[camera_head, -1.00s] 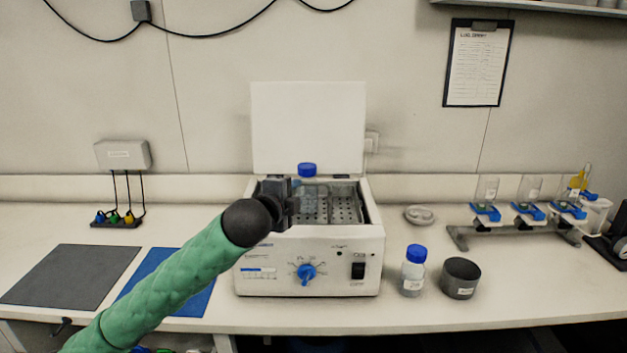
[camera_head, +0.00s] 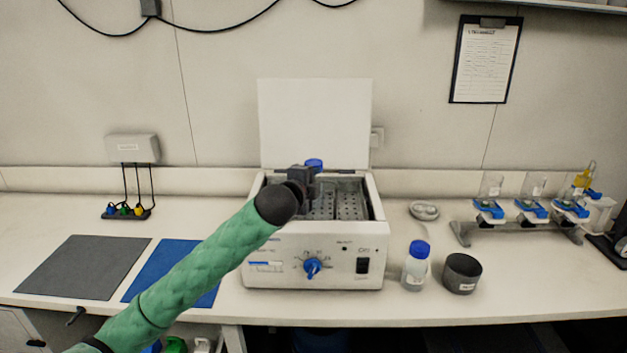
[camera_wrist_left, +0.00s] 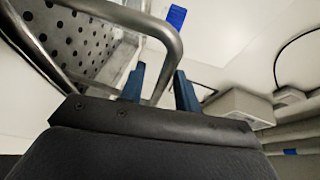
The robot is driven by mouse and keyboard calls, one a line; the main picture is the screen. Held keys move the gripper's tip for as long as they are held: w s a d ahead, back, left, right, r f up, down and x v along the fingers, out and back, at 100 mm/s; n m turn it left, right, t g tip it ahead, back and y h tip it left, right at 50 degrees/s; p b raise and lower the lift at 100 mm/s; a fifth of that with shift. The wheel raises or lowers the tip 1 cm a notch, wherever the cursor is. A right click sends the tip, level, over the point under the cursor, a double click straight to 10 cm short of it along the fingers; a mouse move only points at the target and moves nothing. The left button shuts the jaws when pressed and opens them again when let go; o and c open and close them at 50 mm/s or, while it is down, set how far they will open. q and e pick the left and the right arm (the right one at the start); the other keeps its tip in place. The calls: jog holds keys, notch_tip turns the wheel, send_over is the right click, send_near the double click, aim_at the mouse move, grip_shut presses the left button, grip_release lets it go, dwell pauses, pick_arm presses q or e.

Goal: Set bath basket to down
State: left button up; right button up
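The white water bath (camera_head: 312,270) stands on the bench with its lid (camera_head: 315,122) up. Perforated metal, which looks like the bath basket (camera_head: 350,204), shows inside its opening. In the left wrist view, the perforated basket wall (camera_wrist_left: 82,38) is at upper left, with a bent metal handle bar (camera_wrist_left: 130,17). My left gripper (camera_head: 312,178) is over the left part of the opening and hides part of it. In the left wrist view, the blue fingertips of my left gripper (camera_wrist_left: 160,82) stand apart, and the handle bar runs between them. Firm contact is not clear. My right gripper is out of view.
A blue-capped bottle (camera_head: 416,266) and a dark cup (camera_head: 461,273) stand right of the bath. A stand with blue clamps (camera_head: 530,208) is farther right. Grey (camera_head: 85,267) and blue (camera_head: 165,268) mats lie left.

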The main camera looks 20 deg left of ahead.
pick_arm(q)
jog(key=shift+s, duration=0.1)
grip_shut()
